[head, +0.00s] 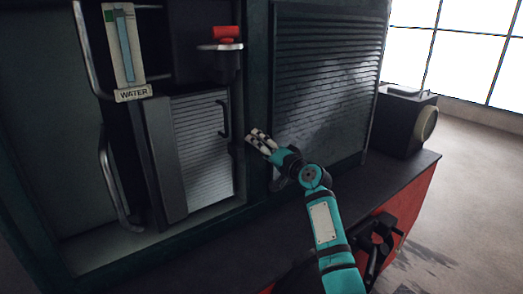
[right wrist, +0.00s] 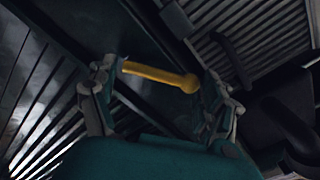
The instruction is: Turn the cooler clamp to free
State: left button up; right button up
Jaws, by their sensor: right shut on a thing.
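A yellow lever (right wrist: 158,75) with a rounded end shows in the right wrist view. It appears to be the handle of the cooler clamp. My right gripper (right wrist: 157,82) is shut on it, with a finger at each end of the yellow piece. In the head view my right gripper (head: 258,139) is at the dark upright post between the ribbed door and the louvred panel. The yellow lever is hidden there, and I cannot tell which way the clamp is turned. My left gripper is not in view.
A water gauge (head: 126,45) marked WATER and a ribbed door (head: 204,145) with a dark handle are on the left. A red piece (head: 227,34) sits on a small shelf above the door. A louvred panel (head: 322,90) is behind my right arm. A dark ledge (head: 200,245) runs below.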

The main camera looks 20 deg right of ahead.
jog(key=m+p, duration=0.1)
jog(key=m, duration=0.1)
jog(key=d+m+p, duration=0.1)
jog(key=m, duration=0.1)
jog(key=m+p, duration=0.1)
jog(key=m, duration=0.1)
jog(key=shift+w+d, duration=0.3)
jog(key=shift+m, duration=0.3)
jog(key=o, duration=1.5)
jog(key=shift+o, duration=0.4)
